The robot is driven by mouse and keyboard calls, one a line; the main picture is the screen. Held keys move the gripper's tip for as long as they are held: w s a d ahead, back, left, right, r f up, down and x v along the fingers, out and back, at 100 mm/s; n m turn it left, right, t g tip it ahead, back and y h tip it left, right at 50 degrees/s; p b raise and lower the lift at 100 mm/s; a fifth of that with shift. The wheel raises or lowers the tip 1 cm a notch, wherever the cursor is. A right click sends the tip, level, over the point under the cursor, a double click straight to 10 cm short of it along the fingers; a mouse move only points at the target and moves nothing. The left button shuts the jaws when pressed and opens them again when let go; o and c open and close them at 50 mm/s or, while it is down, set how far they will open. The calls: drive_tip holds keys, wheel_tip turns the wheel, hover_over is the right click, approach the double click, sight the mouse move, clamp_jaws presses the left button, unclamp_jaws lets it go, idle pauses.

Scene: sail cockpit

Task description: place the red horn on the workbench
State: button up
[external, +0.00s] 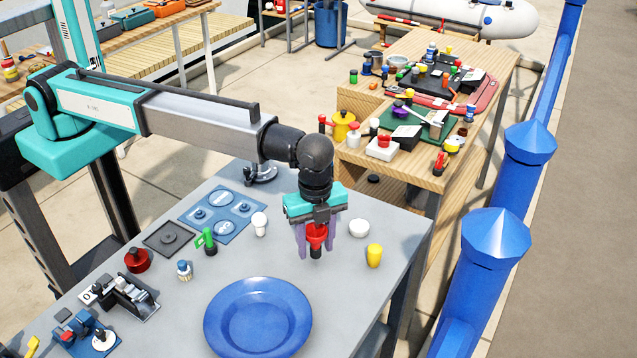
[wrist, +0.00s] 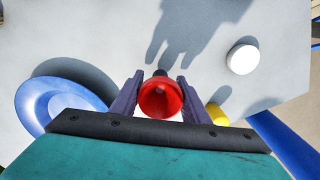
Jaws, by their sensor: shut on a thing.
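The red horn (external: 316,236) is between the purple fingers of my gripper (external: 317,246), which is shut on it. Its dark narrow end points down, over the grey workbench (external: 330,300). In the wrist view the horn's flared red mouth (wrist: 161,97) faces the camera, between the two fingers (wrist: 155,95). The shadow of the gripper and horn lies on the bench apart from them in the wrist view, so the horn looks held above the surface. The exact gap under its tip is hard to tell.
A blue plate (external: 257,317) is on the workbench front left of the gripper. A white round piece (external: 359,228) and a yellow cup (external: 374,256) stand at right. A white bulb-shaped piece (external: 260,223) and green piece (external: 208,240) stand at left. Bare bench lies between.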

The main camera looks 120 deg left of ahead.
drive_tip(key=shift+f, duration=0.75)
drive_tip(key=shift+f, duration=0.1)
drive_tip(key=o, duration=1.1)
drive_tip(key=shift+o, duration=0.2)
drive_tip(key=shift+r, duration=0.25)
drive_tip(key=shift+r+b, duration=1.8)
drive_tip(key=shift+r, duration=4.1)
